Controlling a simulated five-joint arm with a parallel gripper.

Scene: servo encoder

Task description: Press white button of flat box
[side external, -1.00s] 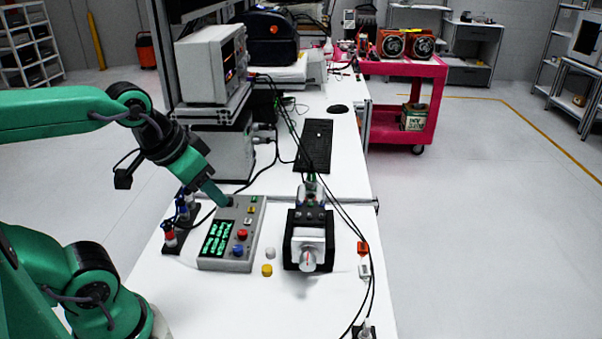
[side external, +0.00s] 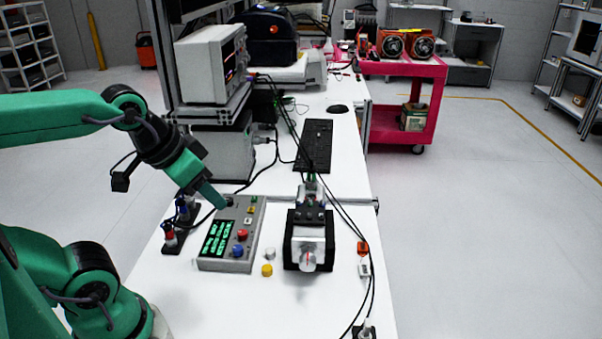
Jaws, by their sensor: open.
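The flat box (side external: 211,265) is a grey control box lying on the white table, with a green lit display (side external: 217,239) on its left half. A small white button (side external: 248,222) shows on its right half, among red, blue, yellow and green buttons. My gripper (side external: 219,201) points down and right, with its tip over the box's far left corner, left of and beyond the white button. The tip looks close to the top face; I cannot tell whether it touches. The gripper is open and holds nothing visible. It hides part of that corner.
A motor unit (side external: 309,245) with black cables stands right of the box. A loose white cap (side external: 270,253) and yellow cap (side external: 267,270) lie between them. A dark rack with red and blue parts (side external: 171,240) stands close on the left. The front of the table is clear.

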